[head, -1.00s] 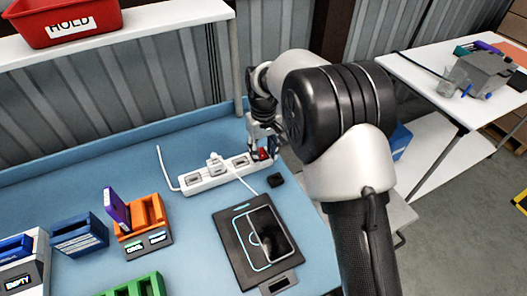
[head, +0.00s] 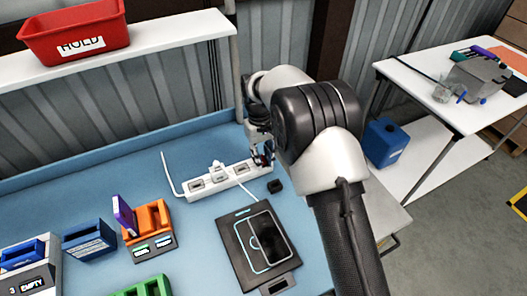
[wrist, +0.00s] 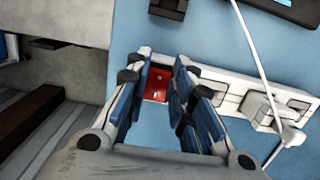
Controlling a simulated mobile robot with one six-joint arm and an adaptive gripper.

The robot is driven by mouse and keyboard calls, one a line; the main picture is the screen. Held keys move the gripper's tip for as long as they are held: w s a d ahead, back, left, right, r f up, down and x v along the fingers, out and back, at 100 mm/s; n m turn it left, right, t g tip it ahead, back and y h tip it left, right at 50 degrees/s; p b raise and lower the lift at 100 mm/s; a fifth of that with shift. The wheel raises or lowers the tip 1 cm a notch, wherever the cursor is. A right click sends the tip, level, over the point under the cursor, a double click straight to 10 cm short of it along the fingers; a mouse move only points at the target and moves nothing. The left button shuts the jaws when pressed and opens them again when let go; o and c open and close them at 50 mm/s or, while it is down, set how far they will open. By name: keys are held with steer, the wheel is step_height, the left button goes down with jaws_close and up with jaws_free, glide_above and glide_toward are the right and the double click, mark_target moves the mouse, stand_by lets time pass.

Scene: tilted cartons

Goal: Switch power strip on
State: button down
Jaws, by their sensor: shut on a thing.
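The white power strip (head: 241,170) lies on the blue bench top, with a white plug (head: 218,171) in one socket. It also shows in the wrist view (wrist: 229,97), where its red switch (wrist: 157,87) sits at the left end. My gripper (head: 260,154) is at the strip's right end in the head view. In the wrist view my gripper (wrist: 161,72) has its blue-padded fingers on either side of the red switch, shut on that end of the strip. The fingers partly hide the switch, and I cannot tell which way it is set.
A black tablet-like pad with a phone (head: 268,240) and a small black block (head: 275,186) lie near the strip. An orange holder (head: 152,228) stands to the left. A red HOLD bin (head: 72,30) is on the shelf above. A white cable trails from the plug.

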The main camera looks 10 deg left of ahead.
steer(key=p, duration=0.1)
steer(key=g+h+p, duration=0.1)
steer(key=shift+w+a+r+p, duration=0.2)
steer(key=shift+w+p, duration=0.1)
steer(key=shift+p, duration=0.1)
steer(key=shift+f+g, duration=0.1)
steer(key=shift+g, duration=0.3)
steer(key=shift+h+p, duration=0.3)
steer(key=shift+h, duration=0.1)
steer(key=c, duration=1.4)
jaws_free()
steer(key=shift+y+b, duration=0.3)
steer(key=shift+b, duration=0.1)
